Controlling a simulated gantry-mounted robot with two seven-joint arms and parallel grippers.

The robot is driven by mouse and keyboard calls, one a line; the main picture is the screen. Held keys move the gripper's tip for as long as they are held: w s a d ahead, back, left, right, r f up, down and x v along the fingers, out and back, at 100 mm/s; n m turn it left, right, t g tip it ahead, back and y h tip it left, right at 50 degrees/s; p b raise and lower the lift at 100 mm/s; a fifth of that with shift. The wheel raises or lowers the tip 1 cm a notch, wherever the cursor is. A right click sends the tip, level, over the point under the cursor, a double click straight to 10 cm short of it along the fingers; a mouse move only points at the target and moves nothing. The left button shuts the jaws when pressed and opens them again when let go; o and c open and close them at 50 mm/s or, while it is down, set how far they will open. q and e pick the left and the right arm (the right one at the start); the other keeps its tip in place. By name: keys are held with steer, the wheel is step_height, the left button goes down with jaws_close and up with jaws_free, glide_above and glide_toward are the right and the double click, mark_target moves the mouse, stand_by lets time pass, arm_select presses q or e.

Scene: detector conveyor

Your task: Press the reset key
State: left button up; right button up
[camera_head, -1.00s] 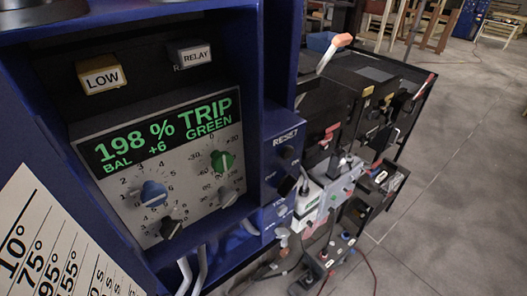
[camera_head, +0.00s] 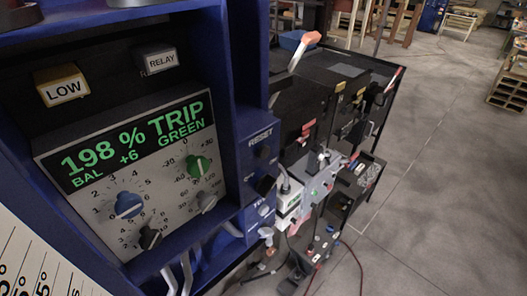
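The blue panel strip (camera_head: 243,170) right of the meter carries a white RESET label (camera_head: 260,137). A small dark round control (camera_head: 262,152) sits just below that label; I take it for the reset key, but it is too small to tell whether it is pressed. A black part (camera_head: 265,185) sticks out lower on the same strip. The meter display (camera_head: 135,140) reads 198 % TRIP, BAL +6, GREEN. I cannot make out either of my grippers in the head view, and nothing is seen touching the reset control.
The meter face has a blue knob (camera_head: 128,205), a green knob (camera_head: 199,166) and a black knob (camera_head: 150,238). LOW (camera_head: 62,86) and RELAY (camera_head: 158,60) blocks sit above.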

steer(key=shift+a, duration=0.15)
jaws_close()
stand_by(1.3)
